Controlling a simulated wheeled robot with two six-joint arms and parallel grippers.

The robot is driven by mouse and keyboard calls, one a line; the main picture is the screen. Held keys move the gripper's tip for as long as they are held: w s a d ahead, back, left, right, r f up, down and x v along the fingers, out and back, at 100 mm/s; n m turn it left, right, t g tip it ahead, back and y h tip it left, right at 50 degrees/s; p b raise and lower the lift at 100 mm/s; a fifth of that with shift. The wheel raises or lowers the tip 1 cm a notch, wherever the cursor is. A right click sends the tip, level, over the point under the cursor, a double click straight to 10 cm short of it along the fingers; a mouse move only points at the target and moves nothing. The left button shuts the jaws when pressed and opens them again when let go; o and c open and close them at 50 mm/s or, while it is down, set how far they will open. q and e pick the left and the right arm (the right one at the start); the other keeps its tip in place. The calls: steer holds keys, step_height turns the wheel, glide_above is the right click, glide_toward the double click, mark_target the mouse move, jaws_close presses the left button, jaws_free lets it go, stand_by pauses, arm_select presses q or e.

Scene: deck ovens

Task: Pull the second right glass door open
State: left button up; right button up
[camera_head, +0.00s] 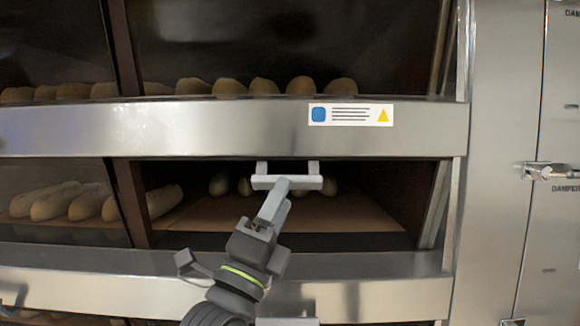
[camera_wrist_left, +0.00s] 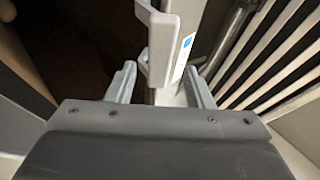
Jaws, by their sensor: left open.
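The second right glass door (camera_head: 360,185) is in the lower row, under the steel band with the label. Loaves show behind it; I cannot tell whether it stands slightly ajar. Its pale bar handle (camera_head: 300,182) sits at the top middle of the door, just below the band. It also shows in the left wrist view as a white bracket (camera_wrist_left: 161,45). My left gripper (camera_head: 283,187) reaches up to the handle from below. In the left wrist view its two fingers (camera_wrist_left: 160,88) are apart, with the handle's near end between them; contact is unclear. My right gripper is out of view.
A steel band (camera_head: 220,128) with a blue and yellow label (camera_head: 350,114) runs above the door. More ovens with loaves lie above and to the left. Another handle (camera_head: 287,322) shows at the bottom edge. A steel cabinet with a latch (camera_head: 540,171) stands at the right.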

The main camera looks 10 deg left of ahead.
arm_select(q)
steer(key=p+x, duration=0.1)
steer(key=x, duration=0.2)
steer(key=shift+r, duration=0.1)
steer(key=shift+w+d+r+p, duration=0.15)
steer(key=shift+w+r+p, duration=0.2)
steer(key=shift+w, duration=0.15)
jaws_close()
